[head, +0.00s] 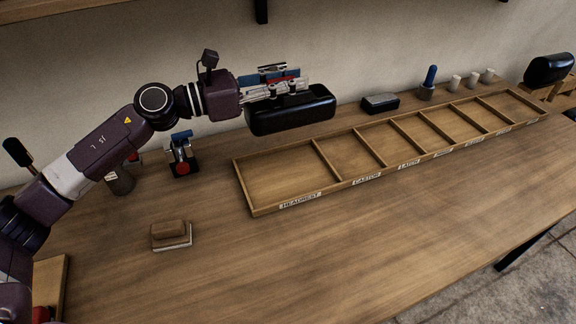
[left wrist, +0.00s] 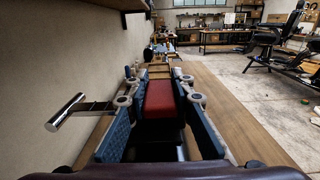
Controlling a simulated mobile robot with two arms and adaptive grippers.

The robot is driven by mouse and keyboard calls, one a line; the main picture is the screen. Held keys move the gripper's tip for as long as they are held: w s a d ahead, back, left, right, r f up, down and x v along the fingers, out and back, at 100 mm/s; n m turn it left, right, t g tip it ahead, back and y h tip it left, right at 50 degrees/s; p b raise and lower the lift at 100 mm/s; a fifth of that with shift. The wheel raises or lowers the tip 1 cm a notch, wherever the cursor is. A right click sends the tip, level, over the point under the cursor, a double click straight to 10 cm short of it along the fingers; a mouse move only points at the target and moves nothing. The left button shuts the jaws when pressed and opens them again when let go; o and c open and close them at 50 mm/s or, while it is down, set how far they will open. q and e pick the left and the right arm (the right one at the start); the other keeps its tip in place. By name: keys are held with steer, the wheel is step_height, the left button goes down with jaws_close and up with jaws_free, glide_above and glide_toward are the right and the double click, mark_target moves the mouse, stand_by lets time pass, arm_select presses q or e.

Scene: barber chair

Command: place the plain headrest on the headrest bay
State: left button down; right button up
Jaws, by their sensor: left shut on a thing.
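My left gripper (head: 282,86) is shut on a plain black headrest (head: 292,115), a rounded block, and holds it over the back left end of the divided wooden tray (head: 243,190). The headrest bay (head: 280,176), labelled HEADREST, is the leftmost compartment and looks empty. In the left wrist view, the blue-padded fingers (left wrist: 160,92) stand either side of a red face (left wrist: 159,98) with a dark part below; I cannot tell whether the red belongs to the headrest. My right gripper is out of view.
A brown block-shaped brush (head: 169,230) lies on the bench at the front left. A small blue and red device (head: 183,155) stands behind it. A black box (head: 380,103), a blue-handled tool (head: 429,80) and white cups (head: 473,79) stand behind the tray. The front bench is clear.

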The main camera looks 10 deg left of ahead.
arm_select(q)
step_height(320, 180, down, 19)
steer(key=shift+s+p, duration=0.15)
steer(key=shift+p, duration=0.25)
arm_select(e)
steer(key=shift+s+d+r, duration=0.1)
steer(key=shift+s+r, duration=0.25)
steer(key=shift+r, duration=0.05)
arm_select(q)
steer(key=shift+f, duration=0.1)
steer(key=c, duration=2.1)
jaws_free()
steer(key=shift+f, duration=0.2)
steer(key=o, duration=0.4)
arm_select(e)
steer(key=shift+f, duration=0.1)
arm_select(q)
steer(key=shift+r, duration=0.1)
steer(key=shift+b+v, duration=1.85)
steer(key=shift+v, duration=4.15)
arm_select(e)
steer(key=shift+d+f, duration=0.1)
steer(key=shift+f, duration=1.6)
